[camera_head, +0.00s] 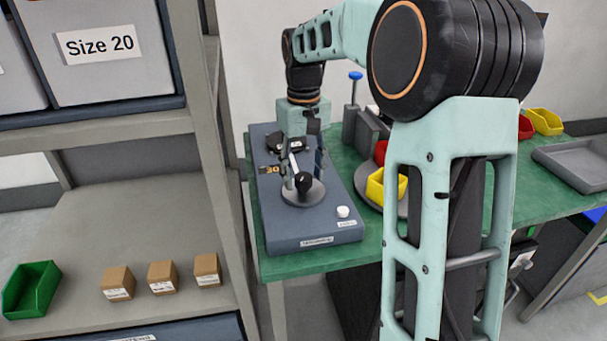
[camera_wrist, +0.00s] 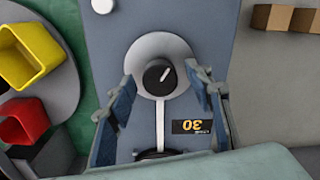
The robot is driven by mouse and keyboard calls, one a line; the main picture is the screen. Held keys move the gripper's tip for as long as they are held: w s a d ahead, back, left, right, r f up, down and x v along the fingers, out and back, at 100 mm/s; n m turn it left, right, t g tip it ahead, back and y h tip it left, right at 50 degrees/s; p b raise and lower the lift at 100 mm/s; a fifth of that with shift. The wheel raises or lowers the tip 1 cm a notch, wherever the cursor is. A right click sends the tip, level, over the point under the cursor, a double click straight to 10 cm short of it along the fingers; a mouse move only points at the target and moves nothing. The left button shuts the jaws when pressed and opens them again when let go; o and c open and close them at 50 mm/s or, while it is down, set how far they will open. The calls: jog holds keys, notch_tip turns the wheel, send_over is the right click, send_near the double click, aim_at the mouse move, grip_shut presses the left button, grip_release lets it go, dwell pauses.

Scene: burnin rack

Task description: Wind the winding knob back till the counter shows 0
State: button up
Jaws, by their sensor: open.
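The winding knob (camera_head: 304,181) is black and sits on a round grey disc on top of a blue-grey box (camera_head: 312,228). In the wrist view the knob (camera_wrist: 159,77) has a white pointer mark aimed at the upper right. The counter (camera_wrist: 191,126) appears upside down there and reads 30; in the head view its orange digits (camera_head: 270,169) are small. My gripper (camera_wrist: 162,84) is open, with one blue finger on each side of the knob. Gaps show between fingers and knob in the wrist view; my gripper's height above it is hard to tell.
A white button (camera_head: 343,211) is on the box's near right corner. A pale bar runs from the disc to a dark part. On the green table stand a yellow bin (camera_head: 376,188) and a red bin (camera_wrist: 24,120) on a round grey tray. A shelf rack (camera_head: 205,130) stands close left.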

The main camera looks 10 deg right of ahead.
jog(key=c, duration=1.2)
jog(key=shift+o, duration=0.2)
jog(key=shift+r+m, duration=0.1)
jog(key=shift+m, duration=0.2)
jog(key=m+p, duration=0.3)
jog(key=m, duration=0.1)
jog(key=m+p, duration=0.2)
jog(key=m, duration=0.3)
jog(key=shift+m, duration=0.4)
jog(key=m+p, duration=0.2)
jog(key=m, duration=0.1)
jog(key=shift+m, duration=0.4)
jog(key=m+p, duration=0.1)
jog(key=m, duration=0.2)
jog(key=shift+m, duration=0.3)
jog(key=m+p, duration=0.3)
jog(key=m, duration=0.3)
